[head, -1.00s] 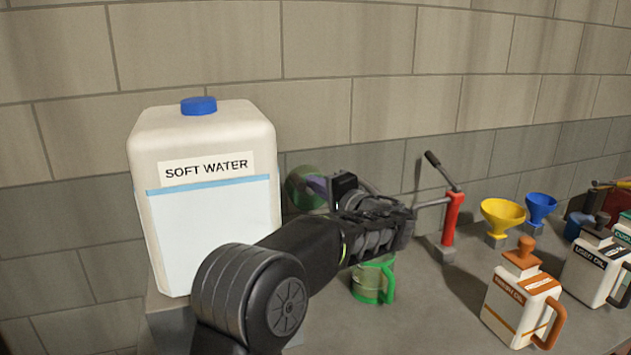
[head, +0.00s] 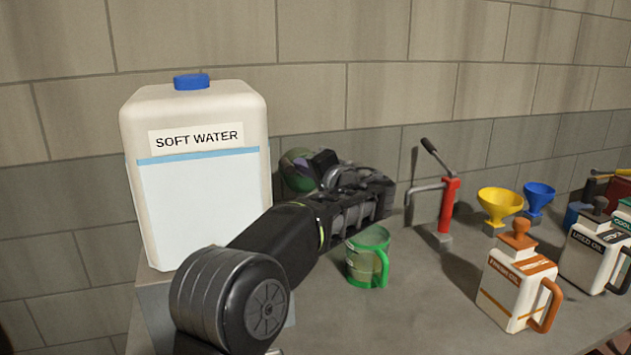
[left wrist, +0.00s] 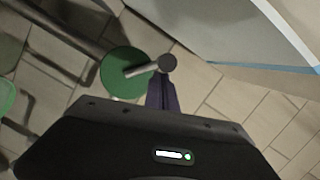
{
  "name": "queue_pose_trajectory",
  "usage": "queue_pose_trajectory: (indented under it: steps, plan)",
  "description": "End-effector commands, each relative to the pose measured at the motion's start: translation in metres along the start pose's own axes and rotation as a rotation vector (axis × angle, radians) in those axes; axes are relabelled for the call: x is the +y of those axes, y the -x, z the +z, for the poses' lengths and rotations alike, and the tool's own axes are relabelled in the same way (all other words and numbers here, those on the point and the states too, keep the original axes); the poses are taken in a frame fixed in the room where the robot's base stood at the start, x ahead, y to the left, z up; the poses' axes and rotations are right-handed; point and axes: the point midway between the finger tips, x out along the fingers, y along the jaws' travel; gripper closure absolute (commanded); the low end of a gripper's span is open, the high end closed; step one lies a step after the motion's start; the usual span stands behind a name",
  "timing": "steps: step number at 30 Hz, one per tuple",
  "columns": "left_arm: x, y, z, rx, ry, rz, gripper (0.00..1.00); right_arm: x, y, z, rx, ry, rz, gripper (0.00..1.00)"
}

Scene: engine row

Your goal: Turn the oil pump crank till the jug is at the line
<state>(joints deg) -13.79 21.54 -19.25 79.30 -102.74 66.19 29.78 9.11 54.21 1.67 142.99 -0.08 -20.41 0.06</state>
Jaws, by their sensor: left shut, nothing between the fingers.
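A green round crank wheel (head: 297,172) shows behind my left arm near the wall, mostly hidden. In the left wrist view, the green disc (left wrist: 125,75) has a grey crank bar ending in a round knob (left wrist: 167,63). My left gripper (left wrist: 162,93) is shut and empty, with its dark purple fingers close beside the knob; I cannot tell if they touch. In the head view my left gripper (head: 312,164) is partly hidden by its wrist. A green-rimmed see-through jug (head: 368,258) stands upright on the bench. Its contents and line are unclear. My right gripper is not in view.
A big "SOFT WATER" container (head: 205,190) stands left, close to my arm. A red hand pump (head: 448,205) stands right of the jug. Yellow (head: 499,205) and blue (head: 538,195) funnels and white oil jugs (head: 517,290) stand farther right. Clear bench lies before them.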

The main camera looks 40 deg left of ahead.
Motion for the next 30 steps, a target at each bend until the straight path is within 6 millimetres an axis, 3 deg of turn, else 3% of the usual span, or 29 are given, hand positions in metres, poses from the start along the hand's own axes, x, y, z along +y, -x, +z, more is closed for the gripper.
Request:
queue_pose_trajectory:
  steps: [1, 12, 21, 30]
  plan:
    - [0.009, -0.006, 0.008, -0.002, 0.04, 0.006, 1.0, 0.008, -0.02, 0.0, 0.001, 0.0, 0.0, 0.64]
    - [0.015, -0.017, 0.028, 0.0, 0.373, 0.09, 1.0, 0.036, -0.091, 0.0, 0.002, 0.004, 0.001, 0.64]
    - [0.024, -0.02, 0.041, -0.001, 0.648, 0.159, 1.0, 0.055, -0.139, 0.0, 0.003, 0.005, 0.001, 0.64]
    - [0.033, -0.022, 0.048, -0.001, 0.89, 0.221, 1.0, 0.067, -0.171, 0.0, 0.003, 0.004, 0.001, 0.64]
